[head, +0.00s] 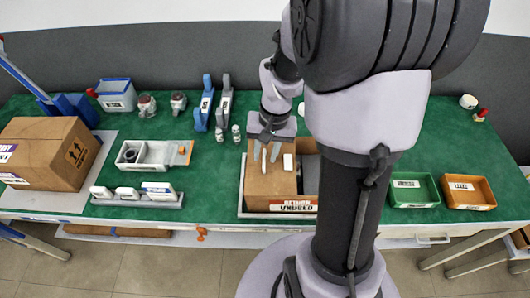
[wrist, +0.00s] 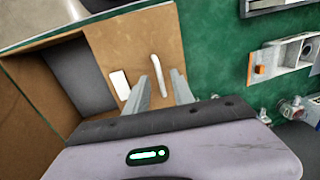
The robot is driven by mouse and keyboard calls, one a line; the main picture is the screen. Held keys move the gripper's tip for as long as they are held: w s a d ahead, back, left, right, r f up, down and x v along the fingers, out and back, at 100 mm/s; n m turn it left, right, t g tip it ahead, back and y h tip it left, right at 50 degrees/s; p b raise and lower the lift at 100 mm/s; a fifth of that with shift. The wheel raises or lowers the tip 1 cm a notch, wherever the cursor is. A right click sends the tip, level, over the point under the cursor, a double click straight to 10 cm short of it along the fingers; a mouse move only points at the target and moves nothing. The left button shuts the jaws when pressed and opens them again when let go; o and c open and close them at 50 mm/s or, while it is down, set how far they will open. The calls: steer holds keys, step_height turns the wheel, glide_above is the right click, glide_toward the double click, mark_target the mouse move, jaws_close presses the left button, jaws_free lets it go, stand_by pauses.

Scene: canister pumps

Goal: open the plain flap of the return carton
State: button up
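The return carton (head: 258,200) stands near the front middle of the table, with a red-and-white label on its front. A brown flap (head: 284,182) lies flat over its left part; it shows in the wrist view (wrist: 120,50) too. The flap bears a white upright tab (wrist: 160,75) and a white rectangular patch (wrist: 120,84). Beside it the carton is uncovered and its dark inside (wrist: 72,72) shows. My gripper (head: 266,152) points down over the flap, open. In the wrist view its fingertips (wrist: 161,88) stand either side of the tab, apparently apart from it.
A closed carton (head: 45,155) stands at the left. A grey tray (head: 155,153) and a rack (head: 135,198) lie between the cartons. Blue and grey holders (head: 207,103) stand behind. Green (head: 413,190) and orange (head: 467,192) bins sit right. My arm hides part of the carton's right side.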

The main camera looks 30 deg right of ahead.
jaws_close()
stand_by(1.4)
